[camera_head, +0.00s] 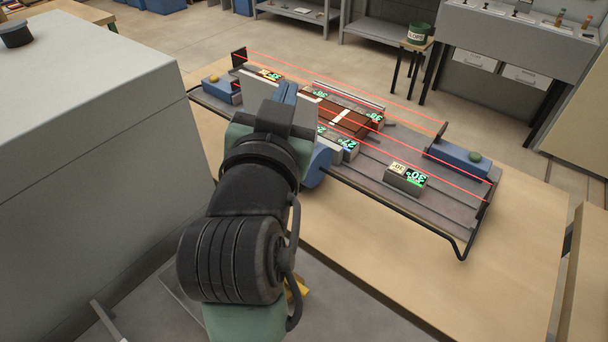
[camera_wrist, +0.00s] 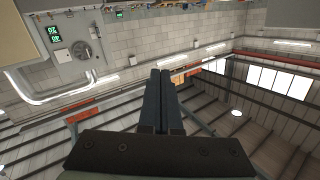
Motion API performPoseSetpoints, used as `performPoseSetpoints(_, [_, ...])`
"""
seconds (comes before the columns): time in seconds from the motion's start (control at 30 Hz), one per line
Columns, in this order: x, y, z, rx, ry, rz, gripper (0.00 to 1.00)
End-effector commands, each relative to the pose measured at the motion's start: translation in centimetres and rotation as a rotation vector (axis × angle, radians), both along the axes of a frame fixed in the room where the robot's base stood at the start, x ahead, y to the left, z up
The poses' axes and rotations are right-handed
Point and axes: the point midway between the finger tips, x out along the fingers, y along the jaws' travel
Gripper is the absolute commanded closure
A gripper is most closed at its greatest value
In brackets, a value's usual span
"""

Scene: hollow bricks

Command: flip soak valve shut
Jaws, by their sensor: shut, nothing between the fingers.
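My gripper (camera_wrist: 160,75) points up and away in the wrist view, with its two dark fingers closed together and nothing between them. In the head view its blue-grey end (camera_head: 286,94) shows above the wire-framed rack, partly hidden by my arm. I cannot surely pick out the soak valve in either view. A grey round fitting (camera_wrist: 81,50) on the far wall shows small in the wrist view, well apart from my fingers; I cannot tell what it is.
The rack (camera_head: 440,212) on the wooden bench holds labelled blocks, one (camera_head: 405,178) at the right, under red lines. A large grey cabinet (camera_head: 95,120) fills the left. A green bucket (camera_head: 419,33) stands on a stool. A panel (camera_head: 525,28) with small handles stands at the back right.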

Motion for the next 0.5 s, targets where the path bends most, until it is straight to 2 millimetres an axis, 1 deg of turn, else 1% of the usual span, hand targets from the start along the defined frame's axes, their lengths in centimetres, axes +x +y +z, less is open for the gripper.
performPoseSetpoints(0.03, [0.0,0.6,-5.4,0.028,0.174,-0.038,1.00])
performPoseSetpoints(0.07, [-0.5,0.8,-8.5,0.043,0.264,-0.070,1.00])
performPoseSetpoints(0.1, [-1.5,0.8,-12.2,0.058,0.373,-0.118,1.00])
performPoseSetpoints(0.17, [-3.4,0.8,-17.0,0.073,0.513,-0.194,1.00])
performPoseSetpoints(0.2, [-4.8,0.6,-19.5,0.078,0.588,-0.247,1.00])
performPoseSetpoints(0.3, [-8.0,0.2,-23.9,0.079,0.716,-0.355,1.00])
performPoseSetpoints(0.33, [-8.8,0.1,-24.7,0.077,0.740,-0.379,1.00])
performPoseSetpoints(0.4, [-9.9,-0.1,-25.9,0.075,0.774,-0.418,1.00])
performPoseSetpoints(0.5, [-10.4,-0.2,-26.5,0.074,0.789,-0.438,1.00])
